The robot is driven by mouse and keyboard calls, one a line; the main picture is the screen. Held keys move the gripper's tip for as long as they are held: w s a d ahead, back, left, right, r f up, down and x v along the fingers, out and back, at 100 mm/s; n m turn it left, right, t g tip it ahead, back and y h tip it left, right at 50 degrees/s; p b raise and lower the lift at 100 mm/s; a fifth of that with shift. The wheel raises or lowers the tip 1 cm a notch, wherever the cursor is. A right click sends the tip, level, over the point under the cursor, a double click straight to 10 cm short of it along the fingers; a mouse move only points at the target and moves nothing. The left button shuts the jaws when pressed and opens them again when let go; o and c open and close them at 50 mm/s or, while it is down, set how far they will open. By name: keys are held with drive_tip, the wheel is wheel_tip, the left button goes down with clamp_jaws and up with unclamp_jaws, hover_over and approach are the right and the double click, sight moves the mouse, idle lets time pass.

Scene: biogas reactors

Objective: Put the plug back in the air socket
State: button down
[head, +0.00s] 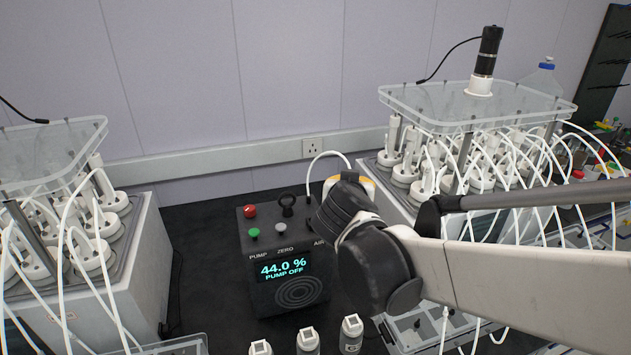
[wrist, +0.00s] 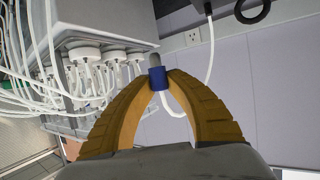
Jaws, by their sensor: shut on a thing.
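In the wrist view my gripper (wrist: 158,80) has its two orange fingers shut on a plug (wrist: 157,78) with a blue collar and a grey tip. A white tube (wrist: 209,55) loops from the plug up to the black box. In the head view the black box (head: 273,292) reads 44.0 % and PUMP OFF. The AIR label (head: 319,243) is partly cut off by my arm, and the air socket is hidden behind it. My gripper is mostly hidden behind my own wrist, to the right of the box. The plug appears held in the air, apart from the box.
On the box are a red button (head: 249,211), a green button (head: 254,232) and a black ring (head: 287,203). Reactor baths with white tubes stand left (head: 115,270) and right (head: 390,190). Several white-capped bottles (head: 306,342) stand in front. The wall outlet (head: 312,147) is behind.

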drive_tip(key=a+f, duration=0.1)
drive_tip(key=a, duration=0.1)
drive_tip(key=w+a+f+b, duration=0.1)
drive_tip(key=a+f, duration=0.1)
drive_tip(key=a, duration=0.1)
drive_tip(key=a+f+b, duration=0.1)
drive_tip(key=a+f, duration=0.1)
drive_tip(key=a, duration=0.1)
drive_tip(key=shift+w, duration=0.3)
drive_tip(key=shift+a+f, duration=0.1)
drive_tip(key=shift+f, duration=0.15)
wheel_tip(320, 180, down, 4)
drive_tip(key=shift+w+r+b, duration=0.1)
drive_tip(key=shift+b, duration=0.75)
drive_tip(key=shift+r, duration=0.1)
drive_tip(key=c, duration=1.8)
unclamp_jaws()
drive_tip(key=shift+f, duration=0.25)
drive_tip(key=o, duration=0.4)
drive_tip(key=shift+o, duration=0.2)
drive_tip(key=shift+r, duration=0.1)
